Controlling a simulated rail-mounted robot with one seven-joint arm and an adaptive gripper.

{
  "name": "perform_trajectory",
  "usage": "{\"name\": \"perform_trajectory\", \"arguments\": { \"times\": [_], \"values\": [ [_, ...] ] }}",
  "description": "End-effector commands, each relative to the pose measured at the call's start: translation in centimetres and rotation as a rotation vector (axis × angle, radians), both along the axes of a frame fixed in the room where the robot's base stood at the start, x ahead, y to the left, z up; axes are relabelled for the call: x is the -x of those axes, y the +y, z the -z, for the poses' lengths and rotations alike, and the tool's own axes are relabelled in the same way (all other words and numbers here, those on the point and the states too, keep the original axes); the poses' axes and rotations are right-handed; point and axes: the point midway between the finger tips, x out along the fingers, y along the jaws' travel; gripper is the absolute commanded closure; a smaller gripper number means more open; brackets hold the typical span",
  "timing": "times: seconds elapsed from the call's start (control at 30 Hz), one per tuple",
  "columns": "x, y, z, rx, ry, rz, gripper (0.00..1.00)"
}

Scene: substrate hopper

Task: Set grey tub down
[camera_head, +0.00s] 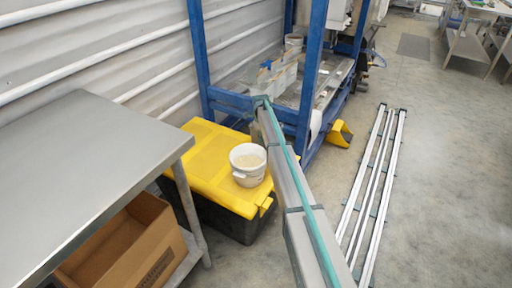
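A whitish-grey round tub (248,165) with a pale, grainy filling stands upright on the yellow lid (215,150) of a black storage box. A light grey box-shaped container (284,78) is inside the blue frame, with a small blue item beside it. A smaller whitish pail (293,41) is farther back in the frame. I cannot tell for sure which of these is the task's grey tub. My gripper is not in view, so whether it holds anything does not show.
A metal table (85,170) fills the left, with an open cardboard box (125,250) on its lower shelf. A long grey beam with a teal strip (300,205) runs from the blue frame (313,70) to the front. Metal rails (372,185) lie on the floor. Right-hand floor is mostly clear.

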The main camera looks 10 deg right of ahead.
Motion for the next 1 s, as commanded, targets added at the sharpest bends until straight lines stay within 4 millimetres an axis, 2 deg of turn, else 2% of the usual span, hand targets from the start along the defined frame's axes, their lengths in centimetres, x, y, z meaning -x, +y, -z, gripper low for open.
{"name": "perform_trajectory", "arguments": {
  "times": [0.43, 0.87, 1.0],
  "values": [
    [0.0, 0.0, 4.6, 0.001, 0.001, -0.001, 1.0],
    [0.0, 0.0, 5.2, 0.001, -0.001, -0.002, 1.0],
    [0.0, 0.0, 5.2, 0.0, 0.0, -0.002, 0.77]
  ]
}}
